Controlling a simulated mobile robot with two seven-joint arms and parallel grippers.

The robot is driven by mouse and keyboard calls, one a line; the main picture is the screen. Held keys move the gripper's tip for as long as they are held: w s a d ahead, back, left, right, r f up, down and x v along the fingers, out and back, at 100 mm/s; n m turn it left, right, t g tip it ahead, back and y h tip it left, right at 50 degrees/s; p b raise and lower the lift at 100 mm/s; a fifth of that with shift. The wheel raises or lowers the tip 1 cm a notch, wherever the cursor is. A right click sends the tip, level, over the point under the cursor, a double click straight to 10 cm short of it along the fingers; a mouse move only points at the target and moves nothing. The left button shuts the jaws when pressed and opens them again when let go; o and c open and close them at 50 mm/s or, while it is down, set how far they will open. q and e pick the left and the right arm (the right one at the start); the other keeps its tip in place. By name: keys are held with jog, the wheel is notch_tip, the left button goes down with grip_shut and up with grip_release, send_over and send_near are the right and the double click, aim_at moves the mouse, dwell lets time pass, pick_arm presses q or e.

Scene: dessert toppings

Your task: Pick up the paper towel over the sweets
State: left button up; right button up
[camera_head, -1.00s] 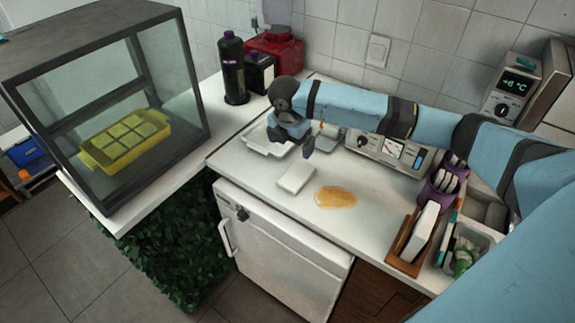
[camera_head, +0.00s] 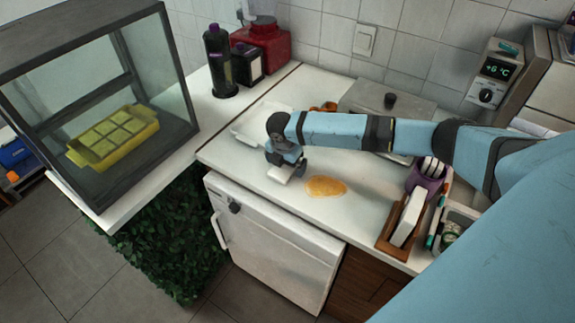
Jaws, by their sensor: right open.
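A small white folded piece (camera_head: 280,174), which looks like the paper towel, lies on the white counter beside an orange-brown puddle (camera_head: 326,187). My right gripper (camera_head: 287,170) is open and pointing down right at the white piece, partly covering it. I cannot tell whether the fingers touch it or straddle it. My left gripper is out of view. No sweets are clearly seen on the counter. A yellow tray with square compartments (camera_head: 113,136) sits inside the glass case at the left.
The glass case (camera_head: 97,205) stands left. A white tray (camera_head: 247,139) lies behind my gripper, partly hidden. A purple cup (camera_head: 424,184) and a wooden holder (camera_head: 386,239) stand right. Dark bottles (camera_head: 219,62) and a red appliance (camera_head: 268,48) are at the back. The front counter is mostly clear.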

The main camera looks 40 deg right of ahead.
jog(key=shift+f, duration=0.25)
jog(key=c, duration=1)
jog(key=shift+r, duration=0.15)
notch_tip(320, 180, up, 20)
jog(key=shift+f, duration=0.1)
